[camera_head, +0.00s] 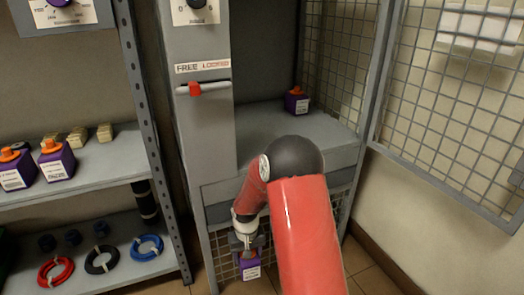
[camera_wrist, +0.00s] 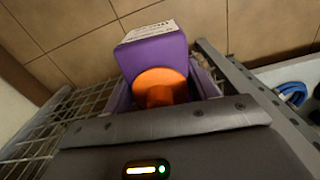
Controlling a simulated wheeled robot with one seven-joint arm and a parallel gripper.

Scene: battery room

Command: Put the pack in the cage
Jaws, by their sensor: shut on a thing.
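The pack (camera_head: 250,270) is a purple block with a white label, low in front of the cage and below its shelf level. My gripper (camera_head: 246,250) is shut on it. In the wrist view the pack (camera_wrist: 152,52) shows its purple body, white label and orange cap, with the tiled floor beyond. The cage is a grey frame with mesh walls, and its shelf (camera_head: 265,125) is partly hidden by my red arm. Its mesh door (camera_head: 450,105) stands open to the right.
A red handle (camera_head: 203,88) sits under a FREE/LOCKED label on the cage's left post. The left rack (camera_head: 100,165) holds more purple packs (camera_head: 56,162), small blocks and coiled cables (camera_head: 146,247). Much of the shelf's left part is bare.

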